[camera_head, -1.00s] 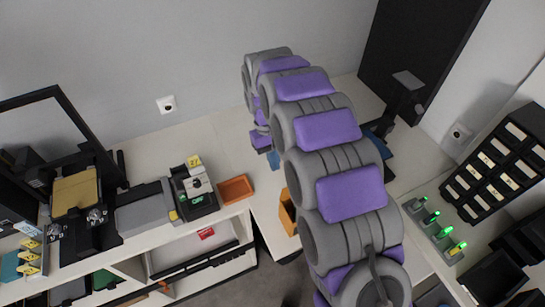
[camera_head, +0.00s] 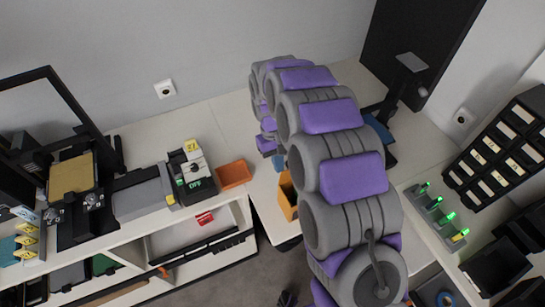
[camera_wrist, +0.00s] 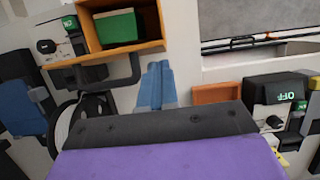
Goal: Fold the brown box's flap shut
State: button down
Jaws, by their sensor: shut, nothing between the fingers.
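The brown box (camera_head: 287,197) is a small orange-brown open box near the front edge of the table, partly behind my arm in the head view. In the wrist view its wall (camera_wrist: 112,53) shows at the top, with a green block (camera_wrist: 118,27) inside. I cannot tell which panel is the flap. My gripper (camera_wrist: 158,66) has blue fingers shut together and empty. Its tips are just below the box's edge in the wrist view, and I see no clear contact. In the head view the blue fingers (camera_head: 279,161) show beyond the box, beside my arm.
An orange tray (camera_head: 233,175) lies left of the box, beside a device marked OFF (camera_head: 197,184). A black stand (camera_head: 408,80) is behind my arm at right. Green-lit units (camera_head: 440,210) and a black drawer rack (camera_head: 500,150) are further right. The table behind the tray is clear.

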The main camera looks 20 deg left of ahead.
jog(key=s+d, duration=0.1)
jog(key=d, duration=0.1)
jog(key=shift+s+d+r+b, duration=0.1)
jog(key=shift+s+d+b, duration=0.2)
jog(key=shift+s+b, duration=0.1)
jog(key=shift+s+d+f+b, duration=0.2)
jog(key=shift+s+f+b, duration=0.15)
jog(key=shift+s, duration=0.15)
jog(key=shift+s+f+b, duration=0.35)
jog(key=shift+b, duration=0.05)
notch_tip(320, 180, up, 8)
jog(key=p, duration=0.4)
send_over(283, 178)
jog(key=s+d, duration=0.3)
jog(key=shift+r, duration=0.2)
jog(key=shift+d, duration=0.35)
